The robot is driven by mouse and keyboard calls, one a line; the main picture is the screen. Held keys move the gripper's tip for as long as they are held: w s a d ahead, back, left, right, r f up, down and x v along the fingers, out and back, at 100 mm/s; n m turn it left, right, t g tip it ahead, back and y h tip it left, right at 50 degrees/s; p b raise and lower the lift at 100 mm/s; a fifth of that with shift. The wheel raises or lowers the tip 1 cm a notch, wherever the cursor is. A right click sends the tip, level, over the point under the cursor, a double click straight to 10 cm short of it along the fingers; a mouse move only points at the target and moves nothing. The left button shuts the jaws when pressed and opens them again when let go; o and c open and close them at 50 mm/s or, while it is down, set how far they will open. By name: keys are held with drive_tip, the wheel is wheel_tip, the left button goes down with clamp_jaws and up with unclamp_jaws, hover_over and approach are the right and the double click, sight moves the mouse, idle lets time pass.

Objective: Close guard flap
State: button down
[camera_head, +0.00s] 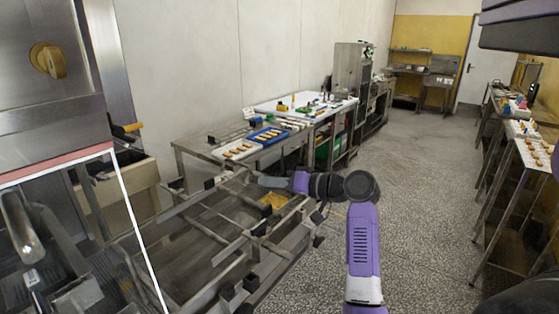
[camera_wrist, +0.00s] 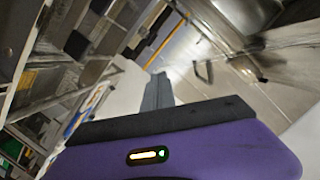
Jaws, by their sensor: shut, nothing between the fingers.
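A clear panel with a white edge (camera_head: 137,226), which looks like the guard flap, hangs below a red strip (camera_head: 55,163) on the steel machine at the left of the head view. It slants outward at the bottom; how far it stands open I cannot tell. My gripper (camera_head: 270,182) is over the far end of the machine's steel frame, to the right of the panel and apart from it. The grey fingers are together and empty, and they show in the wrist view (camera_wrist: 158,92). The flap cannot be made out for certain in the wrist view.
The steel conveyor frame (camera_head: 190,240) has rails and a yellow part (camera_head: 273,200) below my arm. A yellow knob (camera_head: 48,60) is on the machine's upper housing. Behind stands a table with a blue tray (camera_head: 266,136) and a white tray (camera_head: 238,150).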

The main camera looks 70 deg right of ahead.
drive_tip(key=shift+m+y, duration=0.3)
drive_tip(key=shift+m, duration=0.3)
drive_tip(key=a+f, duration=0.2)
drive_tip(key=f, duration=0.1)
drive_tip(key=a+f+b, duration=0.1)
drive_tip(key=shift+w+a+f, duration=0.15)
drive_tip(key=shift+w+a, duration=0.05)
drive_tip(key=shift+w, duration=0.2)
drive_tip(key=shift+w+a+f, duration=0.15)
drive_tip(key=shift+a+f, duration=0.35)
drive_tip(key=shift+a, duration=0.1)
drive_tip(key=shift+r, duration=0.1)
